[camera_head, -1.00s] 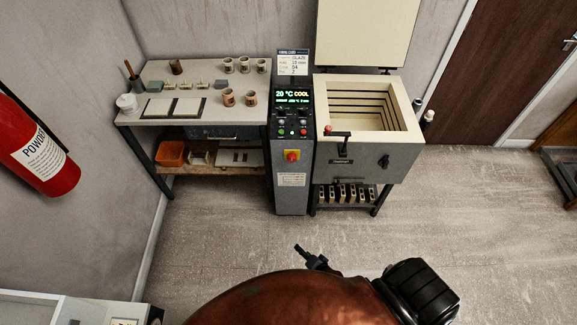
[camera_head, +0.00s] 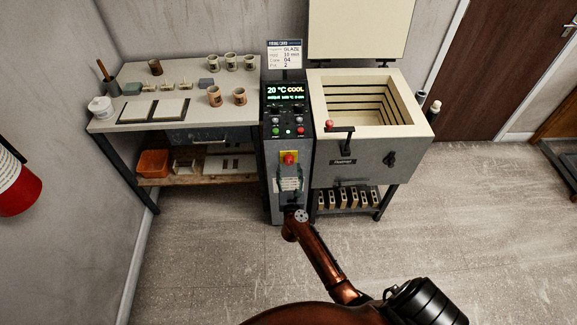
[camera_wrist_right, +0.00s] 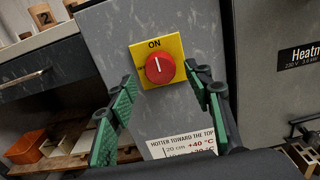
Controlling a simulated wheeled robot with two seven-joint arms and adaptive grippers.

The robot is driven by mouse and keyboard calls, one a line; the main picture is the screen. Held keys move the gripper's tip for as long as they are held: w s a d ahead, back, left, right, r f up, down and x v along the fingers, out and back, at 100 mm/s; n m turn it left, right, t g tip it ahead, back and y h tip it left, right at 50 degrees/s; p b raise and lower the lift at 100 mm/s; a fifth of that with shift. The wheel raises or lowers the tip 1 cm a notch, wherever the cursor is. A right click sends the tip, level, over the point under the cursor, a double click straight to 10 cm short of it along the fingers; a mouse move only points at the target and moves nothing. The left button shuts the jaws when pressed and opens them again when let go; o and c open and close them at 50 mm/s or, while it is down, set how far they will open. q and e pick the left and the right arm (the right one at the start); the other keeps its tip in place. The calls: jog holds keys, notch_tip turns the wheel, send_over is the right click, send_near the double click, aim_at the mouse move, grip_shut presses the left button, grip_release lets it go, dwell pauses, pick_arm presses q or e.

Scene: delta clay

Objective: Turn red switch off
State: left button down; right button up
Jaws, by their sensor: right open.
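The red switch (camera_head: 289,158) is a round knob on a yellow plate on the front of the grey control column (camera_head: 273,200). In the right wrist view the red knob (camera_wrist_right: 160,68) has a white mark pointing up toward the word ON on the yellow plate (camera_wrist_right: 174,46). My right gripper (camera_head: 290,180) is just below the switch in the head view. In the right wrist view its green-padded fingers (camera_wrist_right: 160,88) are open, one on each side of the knob and a little below it, with nothing between them. My left gripper is not in view.
A workbench (camera_head: 130,122) with cups and tiles stands left. A red extinguisher (camera_head: 18,190) is at the far left. The floor in front is clear.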

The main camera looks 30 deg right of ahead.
aim_at(289, 160)
jog(key=shift+x, duration=1.1)
jog(key=shift+w+d, duration=0.15)
jog(key=shift+d, duration=0.05)
jog(key=shift+w, duration=0.1)
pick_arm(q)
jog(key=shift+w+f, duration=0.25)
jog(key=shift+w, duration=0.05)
pick_arm(e)
jog(key=c, duration=1.1)
